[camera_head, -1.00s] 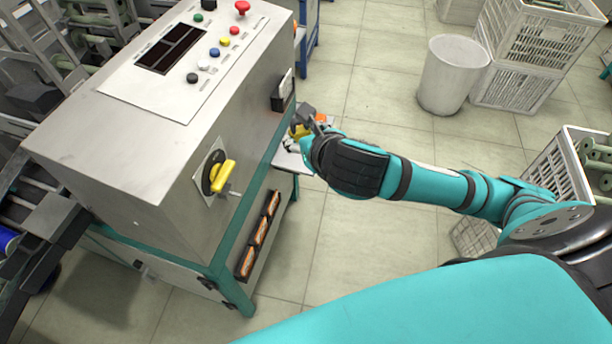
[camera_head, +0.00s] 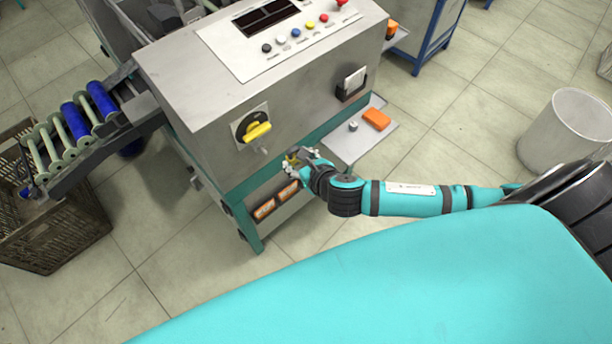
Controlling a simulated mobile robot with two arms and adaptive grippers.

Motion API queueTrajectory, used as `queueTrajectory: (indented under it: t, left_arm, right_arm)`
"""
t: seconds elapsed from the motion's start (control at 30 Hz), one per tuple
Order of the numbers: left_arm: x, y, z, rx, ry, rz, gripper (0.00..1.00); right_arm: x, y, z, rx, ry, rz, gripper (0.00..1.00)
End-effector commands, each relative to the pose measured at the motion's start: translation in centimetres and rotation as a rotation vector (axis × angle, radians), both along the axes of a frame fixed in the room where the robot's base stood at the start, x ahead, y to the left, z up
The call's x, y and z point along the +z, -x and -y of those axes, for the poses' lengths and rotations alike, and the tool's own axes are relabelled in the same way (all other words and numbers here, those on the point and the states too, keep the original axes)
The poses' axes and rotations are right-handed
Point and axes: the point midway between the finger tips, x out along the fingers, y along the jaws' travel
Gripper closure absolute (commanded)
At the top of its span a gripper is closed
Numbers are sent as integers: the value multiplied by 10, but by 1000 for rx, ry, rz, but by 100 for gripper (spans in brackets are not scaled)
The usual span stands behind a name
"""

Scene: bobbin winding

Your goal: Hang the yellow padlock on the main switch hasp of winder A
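The winder's main switch (camera_head: 252,125) is on the grey cabinet's side, a yellow handle on a black disc. A small metal hasp (camera_head: 262,150) sticks out just below the handle. My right gripper (camera_head: 293,160) comes in from the right and is just right of and below the switch, apart from it. A small yellow piece, which looks like the padlock (camera_head: 291,157), shows between its fingers; most of it is hidden by the fingers. No padlock shows on the hasp. My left gripper is not in view.
A side shelf (camera_head: 345,146) with an orange block (camera_head: 376,118) and a small grey knob is just behind my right forearm. A black holder (camera_head: 351,84) sticks out of the cabinet above it. A white bin (camera_head: 567,130) stands at right. Floor in front of the cabinet is clear.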

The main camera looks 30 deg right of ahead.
Motion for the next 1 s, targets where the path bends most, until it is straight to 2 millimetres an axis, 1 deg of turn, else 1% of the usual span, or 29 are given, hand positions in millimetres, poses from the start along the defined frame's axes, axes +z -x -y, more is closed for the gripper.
queueTrajectory:
  t: [0.03, 0.1, 0.2, 0.33, 0.47, 0.6, 0.67, 0.77, 0.9, 1.0]
  left_arm:
    - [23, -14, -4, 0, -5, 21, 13]
    - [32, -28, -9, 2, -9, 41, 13]
    - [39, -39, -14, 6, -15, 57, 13]
    - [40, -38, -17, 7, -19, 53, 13]
    - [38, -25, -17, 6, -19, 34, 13]
    - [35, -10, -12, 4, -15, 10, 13]
    - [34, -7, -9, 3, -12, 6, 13]
    - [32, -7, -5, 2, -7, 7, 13]
    - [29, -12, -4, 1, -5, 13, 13]
    - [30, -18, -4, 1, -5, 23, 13]
  right_arm:
    - [-9, 18, -1, 40, 5, -15, 99]
    - [-28, 35, -5, 95, 2, -10, 99]
    - [-47, 55, -9, 149, -1, -7, 99]
    - [-56, 62, -12, 178, -4, 2, 99]
    - [-58, 55, -14, 182, -4, 6, 99]
    - [-57, 38, -19, 182, -4, 8, 99]
    - [-58, 29, -21, 182, -4, 9, 99]
    - [-57, 15, -25, 182, -3, 9, 99]
    - [-58, -3, -30, 182, -3, 8, 99]
    - [-58, -2, -29, 182, -3, 3, 99]
